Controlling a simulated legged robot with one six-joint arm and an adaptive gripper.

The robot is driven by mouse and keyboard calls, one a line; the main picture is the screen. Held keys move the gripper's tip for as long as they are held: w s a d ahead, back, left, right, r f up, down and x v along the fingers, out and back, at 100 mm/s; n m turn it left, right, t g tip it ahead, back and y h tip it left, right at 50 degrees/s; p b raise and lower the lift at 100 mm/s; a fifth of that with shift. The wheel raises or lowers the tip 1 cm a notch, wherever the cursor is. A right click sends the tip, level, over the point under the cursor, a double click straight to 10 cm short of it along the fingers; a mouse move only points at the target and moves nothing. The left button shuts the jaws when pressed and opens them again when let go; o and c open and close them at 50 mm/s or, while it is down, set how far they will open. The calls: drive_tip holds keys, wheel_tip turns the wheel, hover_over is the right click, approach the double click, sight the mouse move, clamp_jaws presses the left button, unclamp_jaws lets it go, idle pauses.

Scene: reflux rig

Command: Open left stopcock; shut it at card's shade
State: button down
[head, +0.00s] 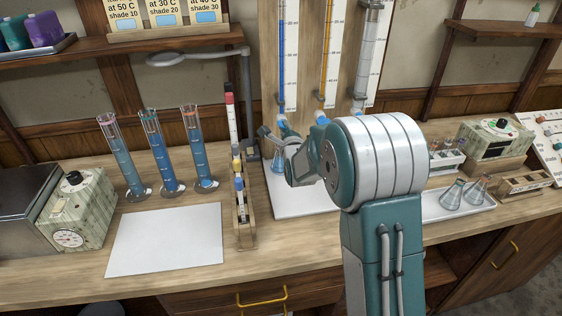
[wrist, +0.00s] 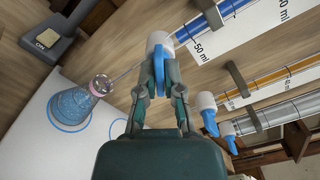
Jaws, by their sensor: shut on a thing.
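The left burette (head: 282,55) holds blue liquid and also shows in the wrist view (wrist: 215,18). Its stopcock has a white body (wrist: 160,42) and a blue handle (wrist: 158,75). My gripper (wrist: 160,72) is shut on this handle, seen between the fingers. In the head view my arm hides most of the grip. A conical flask (wrist: 75,104) with blue liquid stands below on a white sheet. A thin line runs from the stopcock to its neck; I cannot tell tip from stream. Three shade cards (head: 168,14) with pale-blue patches stand on the upper left shelf.
The middle burette (head: 329,55) is orange and the right burette (head: 368,60) grey; their stopcocks (wrist: 208,112) are close to my gripper's right. Several blue cylinders (head: 161,150), a bottle rack (head: 243,215) and a blank sheet (head: 165,240) stand left. A flask tray (head: 455,208) is right.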

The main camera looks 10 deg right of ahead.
drive_tip(key=shift+s+a+f, duration=0.1)
drive_tip(key=shift+a+f, duration=0.1)
drive_tip(key=shift+f, duration=0.2)
drive_tip(key=n, duration=0.7)
drive_tip(key=shift+c, duration=1)
unclamp_jaws()
drive_tip(key=shift+a+r, duration=0.1)
drive_tip(key=shift+r, duration=0.15)
drive_tip(key=shift+d+r, duration=0.1)
drive_tip(key=shift+d, duration=0.2)
drive_tip(key=s, duration=0.6)
drive_tip(key=shift+s, duration=0.4)
drive_tip(key=shift+a, duration=0.1)
